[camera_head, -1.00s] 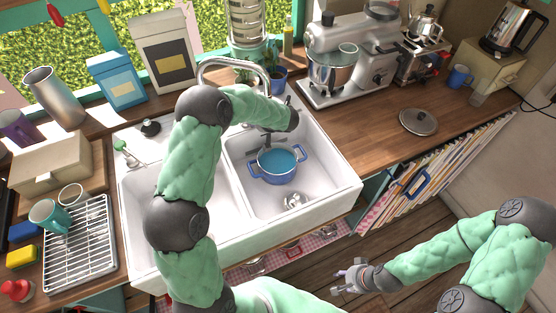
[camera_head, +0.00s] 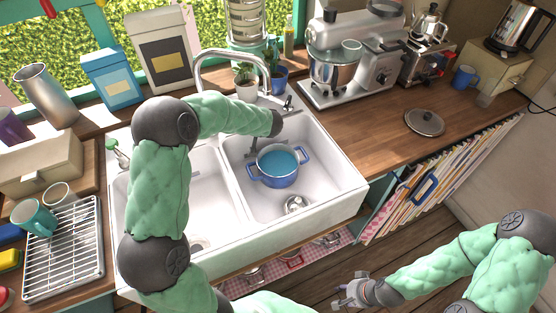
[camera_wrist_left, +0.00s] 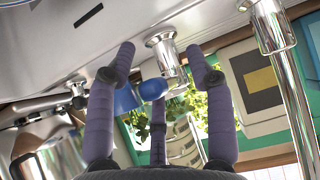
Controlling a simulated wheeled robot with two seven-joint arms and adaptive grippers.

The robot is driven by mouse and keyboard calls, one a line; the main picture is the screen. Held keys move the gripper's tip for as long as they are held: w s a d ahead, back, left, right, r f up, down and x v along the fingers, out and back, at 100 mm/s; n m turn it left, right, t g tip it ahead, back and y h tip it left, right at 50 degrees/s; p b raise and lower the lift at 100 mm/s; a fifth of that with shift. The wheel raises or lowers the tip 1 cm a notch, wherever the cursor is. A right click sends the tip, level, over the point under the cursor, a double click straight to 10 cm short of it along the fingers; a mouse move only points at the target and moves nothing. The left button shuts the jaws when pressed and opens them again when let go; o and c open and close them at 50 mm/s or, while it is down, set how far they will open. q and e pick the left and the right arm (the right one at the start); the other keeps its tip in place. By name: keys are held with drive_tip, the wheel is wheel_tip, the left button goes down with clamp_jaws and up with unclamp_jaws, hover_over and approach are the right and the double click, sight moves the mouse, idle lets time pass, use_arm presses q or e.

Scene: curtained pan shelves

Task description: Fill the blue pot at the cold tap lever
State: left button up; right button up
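The blue pot (camera_head: 277,166) stands upright in the right sink basin, below the spout of the tap (camera_head: 232,55). Its inside looks blue; I cannot tell the water level. No stream from the spout is visible. In the head view, my forearm hides much of that gripper. My right gripper (camera_head: 350,290) is open and empty, low in front of the counter.
The double sink (camera_head: 335,196) fills the middle. Potted plants (camera_head: 246,82) stand behind the tap. A stand mixer (camera_head: 345,60) and a pot lid (camera_head: 425,122) are on the right counter. A dish rack (camera_head: 65,250) with cups is at left.

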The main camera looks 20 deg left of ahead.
use_arm(q)
drive_tip(key=shift+r, duration=0.3)
drive_tip(key=shift+b+v, duration=0.5)
drive_tip(key=shift+v, duration=0.3)
drive_tip(key=shift+d, duration=0.1)
drive_tip(key=v, duration=0.6)
drive_tip(key=shift+b, duration=0.35)
idle(0.3)
drive_tip(key=shift+s+f, duration=0.1)
